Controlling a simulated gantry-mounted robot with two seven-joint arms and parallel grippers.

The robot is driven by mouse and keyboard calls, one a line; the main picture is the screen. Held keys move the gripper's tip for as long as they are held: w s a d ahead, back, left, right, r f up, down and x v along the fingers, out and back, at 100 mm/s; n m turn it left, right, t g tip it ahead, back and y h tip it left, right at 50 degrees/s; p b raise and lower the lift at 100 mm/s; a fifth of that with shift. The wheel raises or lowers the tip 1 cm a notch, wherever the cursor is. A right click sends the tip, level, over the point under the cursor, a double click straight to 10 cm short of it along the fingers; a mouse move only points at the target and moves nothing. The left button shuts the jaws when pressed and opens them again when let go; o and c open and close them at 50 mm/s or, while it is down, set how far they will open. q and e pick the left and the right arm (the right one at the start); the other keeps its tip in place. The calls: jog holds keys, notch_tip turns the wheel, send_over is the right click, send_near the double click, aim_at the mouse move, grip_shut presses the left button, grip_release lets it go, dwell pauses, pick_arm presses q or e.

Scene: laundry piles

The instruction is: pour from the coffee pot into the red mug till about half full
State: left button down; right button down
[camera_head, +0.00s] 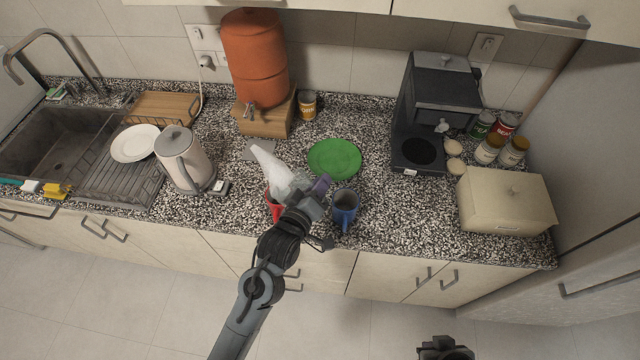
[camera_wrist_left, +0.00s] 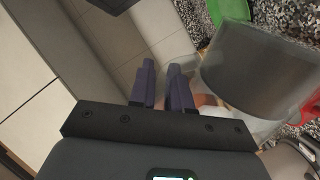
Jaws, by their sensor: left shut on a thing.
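My left gripper (camera_head: 318,188) is shut on the clear coffee pot (camera_head: 272,168) by its handle side, near the counter's front edge. In the left wrist view the pot (camera_wrist_left: 262,72) holds dark coffee and looks tilted. The red mug (camera_head: 271,207) stands just below the pot, partly hidden by it and my arm. A bit of red also shows at the right edge of the left wrist view (camera_wrist_left: 310,107). I cannot see the mug's inside or any stream. What looks like my right gripper (camera_head: 445,348) is at the bottom edge, its jaws unclear.
A blue mug (camera_head: 345,206) stands close right of my left gripper. A green plate (camera_head: 335,158) lies behind it. A coffee machine (camera_head: 433,110), cream bread box (camera_head: 507,203) and jars are at right. A kettle (camera_head: 183,158), orange dispenser (camera_head: 255,60) and dish rack (camera_head: 120,180) are at left.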

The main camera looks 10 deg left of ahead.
pick_arm(q)
jog(key=shift+w+a+r+n+p, duration=0.1)
jog(key=shift+a+r+n+p, duration=0.15)
jog(key=shift+r+p, duration=0.3)
dwell(0.4)
jog(key=shift+w+a+n+p, duration=0.1)
jog(key=shift+a+n+p, duration=0.05)
jog(key=shift+n+p, duration=0.15)
dwell(0.4)
jog(key=shift+a, duration=0.15)
